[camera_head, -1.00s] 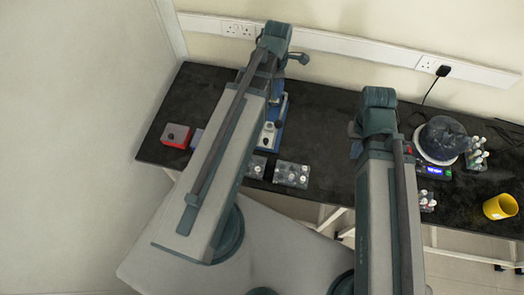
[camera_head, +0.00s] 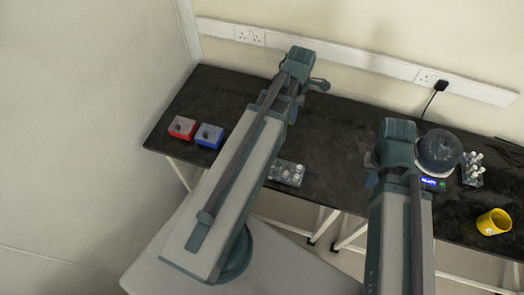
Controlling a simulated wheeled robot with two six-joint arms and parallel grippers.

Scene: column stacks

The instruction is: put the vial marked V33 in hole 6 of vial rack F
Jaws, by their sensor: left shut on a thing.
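A grey rack with several white-capped vials (camera_head: 287,173) stands near the bench's front edge, partly behind my left arm. Another rack with several vials (camera_head: 473,169) stands at the right, beside a round dark device. No mark V33 or rack letter F is legible, and I cannot tell the holes apart. My left arm crosses the middle of the head view and my right arm rises to its right. No held vial shows.
A red box (camera_head: 182,127) and a blue box (camera_head: 209,136) stand at the bench's left end. The round device (camera_head: 438,151) has a lit display. The dark bench (camera_head: 340,143) is bare between the arms.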

